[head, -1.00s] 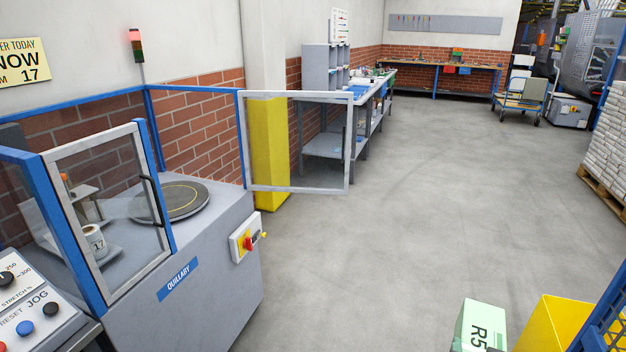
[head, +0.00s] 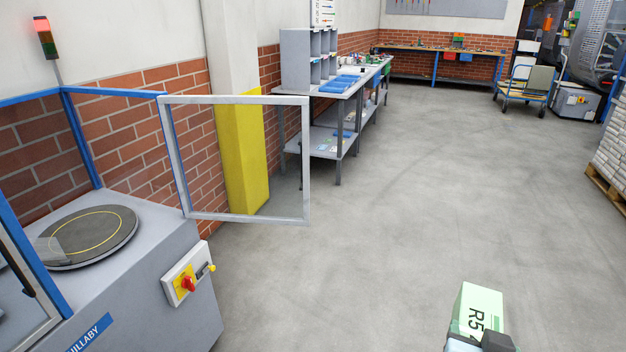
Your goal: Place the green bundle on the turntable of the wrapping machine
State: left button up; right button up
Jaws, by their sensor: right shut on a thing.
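The green bundle (head: 482,302) is pale green with "R5" printed on it, at the bottom right of the head view. My right gripper (head: 482,340) is shut on it at the lower edge of the picture; only part of the gripper shows. The wrapping machine (head: 150,290) stands at the left, a grey cabinet with a blue frame. Its turntable (head: 92,236), a dark round plate with a yellow ring, is on top and bare. The bundle is well to the right of the turntable, over the floor. My left gripper is not in view.
A clear door (head: 236,216) with a grey frame stands swung open beside the machine. A yellow-wrapped pillar (head: 242,150) and a workbench (head: 345,88) stand behind. The middle floor is clear.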

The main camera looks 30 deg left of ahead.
aim_at(85, 231)
jog(key=i, duration=1.45)
jog(key=u, duration=3.75)
jog(key=i, duration=0.25)
jog(key=z, duration=0.1)
